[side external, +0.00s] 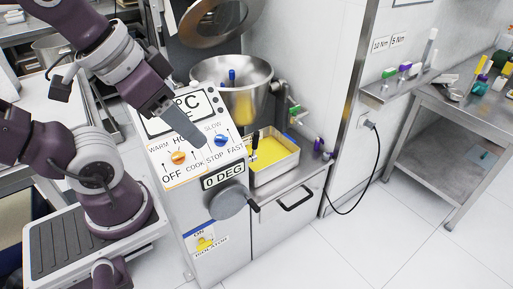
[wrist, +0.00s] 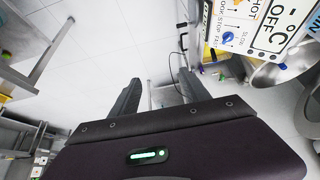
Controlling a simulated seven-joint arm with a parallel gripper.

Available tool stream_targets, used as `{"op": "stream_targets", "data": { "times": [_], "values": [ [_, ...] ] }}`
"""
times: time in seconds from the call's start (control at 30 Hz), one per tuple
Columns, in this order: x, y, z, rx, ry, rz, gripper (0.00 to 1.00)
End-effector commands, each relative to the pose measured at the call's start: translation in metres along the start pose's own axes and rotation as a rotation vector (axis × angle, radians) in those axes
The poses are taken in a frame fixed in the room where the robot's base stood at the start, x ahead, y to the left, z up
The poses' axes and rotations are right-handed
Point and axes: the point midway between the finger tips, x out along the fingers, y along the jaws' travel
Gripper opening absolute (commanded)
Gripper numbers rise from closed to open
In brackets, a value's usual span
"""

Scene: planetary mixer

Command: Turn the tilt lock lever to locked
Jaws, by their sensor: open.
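The mixer's control panel (side external: 195,160) carries an orange knob, a blue knob and a "0 DEG" display (side external: 223,175). A grey round handwheel (side external: 229,202) with a dark handle sits below the display. A black-handled lever (side external: 254,145) stands upright beside the panel's right edge. No label marks a tilt lock lever, so I cannot tell whether this is it. My gripper (side external: 198,138) hangs in front of the panel, pointing down and right, apart from the black-handled lever. In the wrist view my gripper (wrist: 160,78) has its fingers spread, with nothing between them.
A steel bowl (side external: 238,82) stands behind the panel. A yellow-filled tray (side external: 273,155) lies right of it. Small green and purple handles show by the bowl and tray. A steel shelf table (side external: 459,125) stands at right, with a hanging cable (side external: 374,160). The floor between is clear.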

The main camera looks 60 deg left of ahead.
Motion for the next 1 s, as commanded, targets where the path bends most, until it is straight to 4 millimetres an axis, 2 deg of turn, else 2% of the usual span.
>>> {"op": "stream_targets", "data": {
  "times": [0.33, 0.4, 0.47, 0.57, 0.67, 0.7, 0.77, 0.8, 0.87, 0.9, 1.0],
  "values": [
    [0.0, 0.0, 0.0, 0.0, 0.0, 0.0, 0.55],
    [0.0, 0.0, -0.001, -0.005, -0.002, 0.0, 0.43],
    [0.002, -0.002, -0.011, -0.041, -0.014, 0.004, 0.41],
    [0.018, -0.011, -0.053, -0.202, -0.062, 0.004, 0.41],
    [0.058, -0.035, -0.109, -0.444, -0.118, -0.034, 0.41],
    [0.08, -0.048, -0.128, -0.539, -0.138, -0.061, 0.41],
    [0.118, -0.069, -0.152, -0.675, -0.16, -0.114, 0.41],
    [0.146, -0.085, -0.164, -0.761, -0.171, -0.157, 0.41],
    [0.191, -0.11, -0.175, -0.879, -0.181, -0.231, 0.41],
    [0.223, -0.128, -0.179, -0.951, -0.182, -0.286, 0.41],
    [0.297, -0.171, -0.174, -1.093, -0.167, -0.422, 0.41]
  ]
}}
